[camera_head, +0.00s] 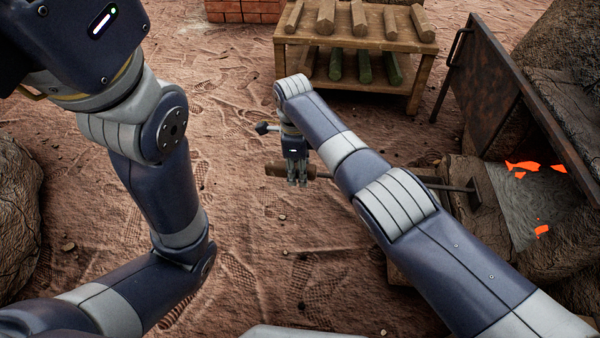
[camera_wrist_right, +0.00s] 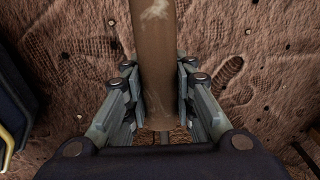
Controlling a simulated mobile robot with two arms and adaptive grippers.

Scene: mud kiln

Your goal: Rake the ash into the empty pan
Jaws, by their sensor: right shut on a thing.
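My right gripper (camera_head: 297,182) is shut on the brown wooden grip (camera_head: 276,170) of a rake, over the open ground. In the right wrist view the grip (camera_wrist_right: 155,60) runs between the fingers (camera_wrist_right: 158,100). The rake's thin shaft (camera_head: 430,183) passes behind my right arm to a dark head (camera_head: 474,192) at the kiln mouth. Grey ash (camera_head: 525,215) with glowing orange embers (camera_head: 522,166) lies in the opening, right of the head. I cannot make out the pan; a brown edge (camera_head: 395,275) shows under my arm.
A rusty metal door (camera_head: 510,90) stands open above the kiln mouth. A wooden rack (camera_head: 355,38) with logs on two levels stands at the back. Red bricks (camera_head: 243,10) are at the top, a rock (camera_head: 15,215) at the left. The middle sandy ground is clear.

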